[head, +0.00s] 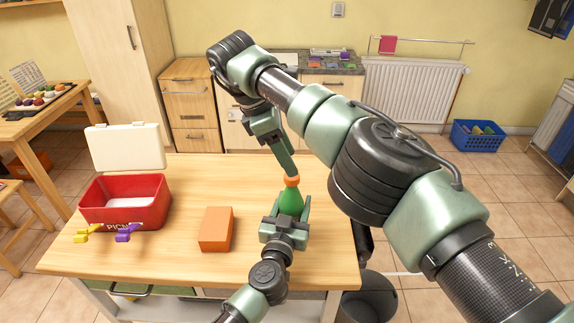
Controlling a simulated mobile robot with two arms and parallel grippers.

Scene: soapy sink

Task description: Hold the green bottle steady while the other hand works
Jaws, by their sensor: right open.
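The green bottle (291,201) with an orange cap (292,181) stands upright on the wooden table. My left gripper (290,213) reaches it from the near side, with a finger on each side of the bottle and no clear gap; its body hides the bottle's lower part. My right gripper (288,168) comes down from above and behind, its fingers open with their tips close to the cap. I cannot tell whether they touch it.
An orange block (216,229) lies left of the bottle. A red box (124,217) with an open white lid stands farther left, with yellow (86,234) and purple (126,233) clips at its front. The table (190,175) is clear behind the block.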

